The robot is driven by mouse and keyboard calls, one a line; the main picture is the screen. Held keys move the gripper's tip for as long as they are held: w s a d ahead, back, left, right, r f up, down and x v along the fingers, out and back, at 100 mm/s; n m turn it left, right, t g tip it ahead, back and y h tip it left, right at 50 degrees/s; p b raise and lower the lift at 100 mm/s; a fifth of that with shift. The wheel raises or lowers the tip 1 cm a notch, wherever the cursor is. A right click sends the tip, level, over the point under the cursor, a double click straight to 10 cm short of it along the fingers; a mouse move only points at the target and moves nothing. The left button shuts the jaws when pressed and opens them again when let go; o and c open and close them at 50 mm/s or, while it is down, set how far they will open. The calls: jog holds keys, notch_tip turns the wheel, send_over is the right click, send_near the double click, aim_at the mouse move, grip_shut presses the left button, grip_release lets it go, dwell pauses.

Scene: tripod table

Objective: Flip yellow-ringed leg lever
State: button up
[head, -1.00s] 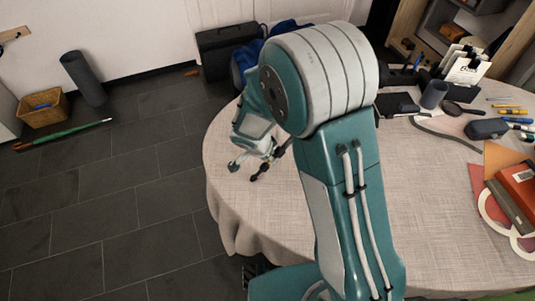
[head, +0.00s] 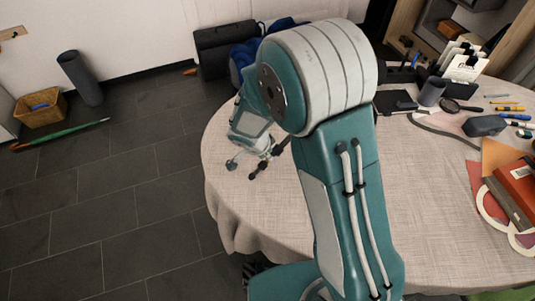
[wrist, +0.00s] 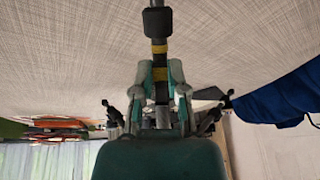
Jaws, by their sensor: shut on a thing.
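A small dark tripod (head: 256,172) is on the left part of the cloth-covered round table, largely hidden by my arm and gripper in the head view. In the wrist view its yellow-ringed leg (wrist: 159,48) points up the picture to a black foot (wrist: 157,21). My gripper (wrist: 161,78) is shut on this leg, one pale teal finger on each side, near the lower yellow ring. It also shows in the head view (head: 265,145). The other legs' dark ends show to either side (wrist: 113,114). The lever is too small and hidden to tell its position.
The table (head: 255,215) is bare around the tripod. A dark case (head: 215,48) and blue cloth (head: 250,52) are behind it. A grey cup (head: 432,92), a dark pouch (head: 484,126) and books (head: 515,185) lie to the right.

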jog(key=shift+v, duration=0.85)
jog(key=shift+w+r, duration=0.1)
jog(key=shift+r, duration=0.4)
dwell(0.4)
jog(key=shift+w+d+r, duration=0.15)
jog(key=shift+d+r, duration=0.35)
jog(key=shift+r, duration=0.3)
grip_shut()
dwell(0.3)
jog(key=shift+w+d+r, duration=0.2)
jog(key=shift+d+r, duration=0.1)
jog(key=shift+d, duration=0.05)
dwell(0.5)
jog(key=shift+o, duration=1.3)
grip_release()
jog(key=shift+r, duration=0.1)
jog(key=shift+s+a+r, duration=0.35)
jog(key=shift+a+r, duration=0.15)
jog(key=shift+r, duration=0.3)
jog(key=shift+s+a+r, duration=0.4)
jog(key=shift+a+r, duration=0.05)
jog(key=shift+r, duration=0.3)
jog(key=shift+s+a+r, duration=0.35)
jog(key=shift+a+r, duration=0.15)
jog(key=shift+r, duration=0.3)
